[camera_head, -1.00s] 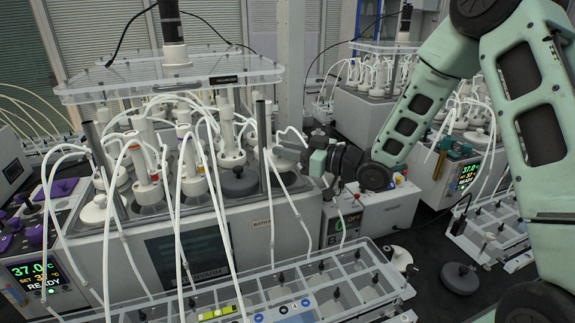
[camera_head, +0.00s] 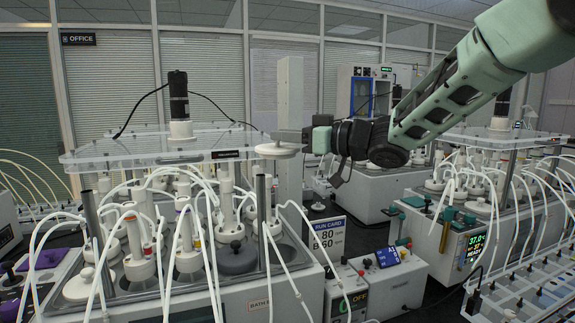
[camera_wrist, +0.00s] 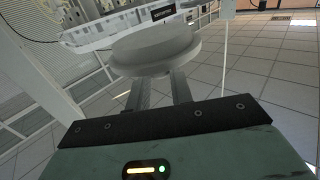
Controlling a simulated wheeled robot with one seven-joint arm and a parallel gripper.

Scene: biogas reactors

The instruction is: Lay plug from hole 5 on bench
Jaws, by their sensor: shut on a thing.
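My gripper (camera_head: 292,138) is shut on a pale round plug (camera_head: 277,150) and holds it in the air, above the right part of the near water bath. In the wrist view the plug (camera_wrist: 155,48) is a wide disc at the ends of the two fingers (camera_wrist: 164,92). The near bath (camera_head: 190,300) holds several white reactors with tubes. A dark grey plug (camera_head: 236,258) sits in its lid. I cannot read the hole numbers. Only a little dark bench top (camera_head: 420,303) shows, between the bath and the right-hand rack.
A clear shelf (camera_head: 170,156) on posts stands over the near bath, close left of the held plug. A grey upright column (camera_head: 289,95) is right behind it. A run card (camera_head: 326,236) and control boxes (camera_head: 385,283) stand right of the bath. A second bath (camera_head: 437,247) is at right.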

